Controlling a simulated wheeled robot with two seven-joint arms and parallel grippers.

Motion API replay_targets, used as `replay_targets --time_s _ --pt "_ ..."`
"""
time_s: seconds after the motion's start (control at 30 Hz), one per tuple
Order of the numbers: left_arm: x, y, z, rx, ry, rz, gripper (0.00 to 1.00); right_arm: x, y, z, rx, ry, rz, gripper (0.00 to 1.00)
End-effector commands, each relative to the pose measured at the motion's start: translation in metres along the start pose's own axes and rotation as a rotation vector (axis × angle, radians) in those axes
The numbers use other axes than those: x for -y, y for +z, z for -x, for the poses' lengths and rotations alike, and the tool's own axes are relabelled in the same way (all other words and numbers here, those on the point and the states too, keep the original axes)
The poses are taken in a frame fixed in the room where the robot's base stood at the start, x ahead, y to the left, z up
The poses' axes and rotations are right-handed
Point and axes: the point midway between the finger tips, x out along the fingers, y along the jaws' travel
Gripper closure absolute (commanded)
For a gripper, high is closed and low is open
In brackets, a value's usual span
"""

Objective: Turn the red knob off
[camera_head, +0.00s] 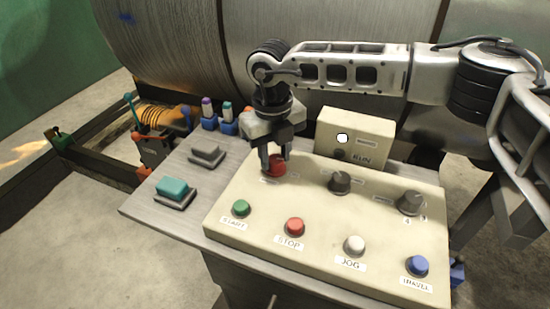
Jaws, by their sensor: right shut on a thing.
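The red knob (275,168) sits at the back left of the cream control panel (325,201). My right gripper (274,162) points down over it, with its fingers shut on the knob from both sides. The fingers and gripper body partly cover the knob, so its pointer direction cannot be told. My right arm comes in from the right side. My left gripper is not in view.
Two dark knobs (340,182) (410,203) stand right of the red one. Green START (241,208), red STOP (295,227), white JOG (354,245) and blue TRAVEL (417,265) buttons line the front. A RUN box (355,138) stands behind. A teal block (173,189) lies left.

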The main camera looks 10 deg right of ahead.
Motion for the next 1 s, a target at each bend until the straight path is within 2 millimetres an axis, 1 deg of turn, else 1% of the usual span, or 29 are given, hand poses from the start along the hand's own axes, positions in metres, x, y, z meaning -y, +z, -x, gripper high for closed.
replay_targets --time_s 0.03,0.23,1.0 --pt "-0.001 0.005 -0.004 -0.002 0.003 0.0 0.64 0.001 0.001 -0.003 0.007 -0.001 0.041 0.9" --pt "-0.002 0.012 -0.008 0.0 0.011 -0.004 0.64 0.001 0.001 -0.002 0.015 -0.001 0.231 0.9" --pt "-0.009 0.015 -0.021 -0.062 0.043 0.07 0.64 0.0 0.0 0.0 0.043 -0.002 0.953 0.9"
